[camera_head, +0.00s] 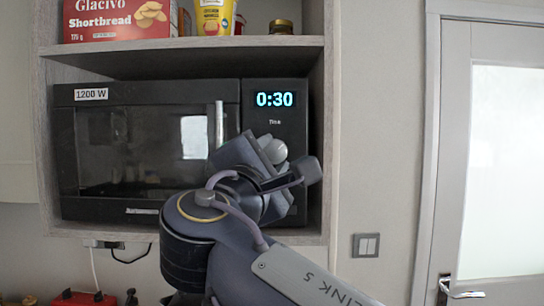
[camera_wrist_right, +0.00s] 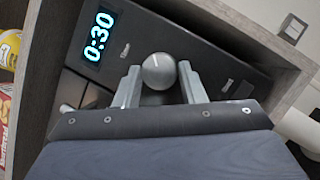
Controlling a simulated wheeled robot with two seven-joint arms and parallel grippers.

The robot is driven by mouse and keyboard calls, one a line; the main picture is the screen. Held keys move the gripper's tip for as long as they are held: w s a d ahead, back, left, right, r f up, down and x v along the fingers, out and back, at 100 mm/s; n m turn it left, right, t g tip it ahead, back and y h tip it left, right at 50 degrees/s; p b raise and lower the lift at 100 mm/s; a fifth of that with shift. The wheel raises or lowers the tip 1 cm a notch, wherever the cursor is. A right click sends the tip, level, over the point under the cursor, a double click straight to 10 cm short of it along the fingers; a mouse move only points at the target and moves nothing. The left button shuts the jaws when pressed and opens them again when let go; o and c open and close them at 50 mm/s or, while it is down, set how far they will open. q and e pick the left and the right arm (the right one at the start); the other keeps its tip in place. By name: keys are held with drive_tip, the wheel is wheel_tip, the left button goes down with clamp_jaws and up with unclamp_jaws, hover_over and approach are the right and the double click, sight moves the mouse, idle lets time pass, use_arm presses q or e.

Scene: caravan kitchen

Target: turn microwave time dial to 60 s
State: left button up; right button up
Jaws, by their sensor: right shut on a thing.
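The black microwave (camera_head: 150,150) sits in a wooden shelf niche, its door closed. Its display (camera_head: 275,99) reads 0:30 above the word Time, and the reading also shows in the right wrist view (camera_wrist_right: 99,37). The silver round time dial (camera_wrist_right: 158,71) has a white line mark on its face. My right gripper (camera_wrist_right: 160,84) is shut on the dial, one finger on each side of it. In the head view my right gripper (camera_head: 280,165) covers the panel below the display and hides most of the dial. My left gripper is not in view.
The microwave's upright door handle (camera_head: 219,124) stands out just left of my right wrist. The niche's right side wall (camera_head: 328,140) is close to the panel.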

drive_tip(key=shift+a+r+m+g+h+p, duration=0.1)
drive_tip(key=shift+m+g+h+p, duration=0.25)
drive_tip(key=shift+m, duration=1.05)
drive_tip(key=o, duration=1)
drive_tip(key=b+v, duration=0.2)
drive_tip(key=v, duration=0.5)
drive_tip(key=shift+s+a, duration=0.1)
drive_tip(key=shift+s, duration=0.25)
